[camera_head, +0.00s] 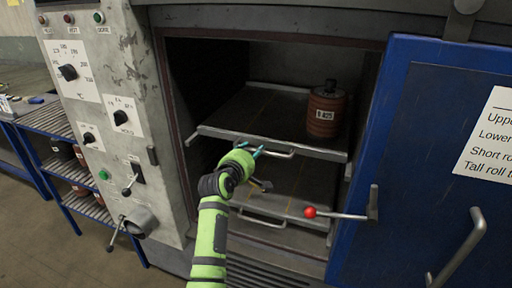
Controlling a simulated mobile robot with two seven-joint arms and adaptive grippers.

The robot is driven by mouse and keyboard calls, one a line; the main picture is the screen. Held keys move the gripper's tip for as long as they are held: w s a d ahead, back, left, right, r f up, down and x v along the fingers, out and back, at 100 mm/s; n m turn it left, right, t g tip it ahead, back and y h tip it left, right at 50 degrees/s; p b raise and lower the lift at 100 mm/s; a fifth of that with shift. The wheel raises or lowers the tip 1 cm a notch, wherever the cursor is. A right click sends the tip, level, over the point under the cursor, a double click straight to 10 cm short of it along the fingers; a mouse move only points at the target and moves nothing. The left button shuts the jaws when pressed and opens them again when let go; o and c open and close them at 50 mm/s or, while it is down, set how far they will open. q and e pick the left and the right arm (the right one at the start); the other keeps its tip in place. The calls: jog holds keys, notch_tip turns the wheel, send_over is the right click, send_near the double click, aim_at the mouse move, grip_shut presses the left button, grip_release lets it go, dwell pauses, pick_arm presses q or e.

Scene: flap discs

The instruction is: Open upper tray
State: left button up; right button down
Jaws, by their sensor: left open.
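The upper tray (247,106) is a grey metal shelf inside the open oven cabinet, with a raised front lip and a bar handle (282,154) at its front. A reddish-brown stack (324,118) labelled "B 425" stands upright at its right rear. My left gripper (252,151), with teal fingertips on a green arm, is open at the left part of the handle. I cannot tell whether the fingers touch the handle or surround it. The lower tray (300,181) lies below with its own handle (262,220), partly hidden by my arm. My right gripper is out of view.
The blue door (425,85) stands open at right, with a red-knobbed lever (311,212) sticking out leftward. A grey control panel (108,110) with dials is at left. A blue rack (60,170) stands farther left. A small dark and yellowish thing shows beside my wrist.

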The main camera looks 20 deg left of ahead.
aim_at(255, 149)
pick_arm(q)
jog(key=shift+x, duration=1.65)
grip_shut()
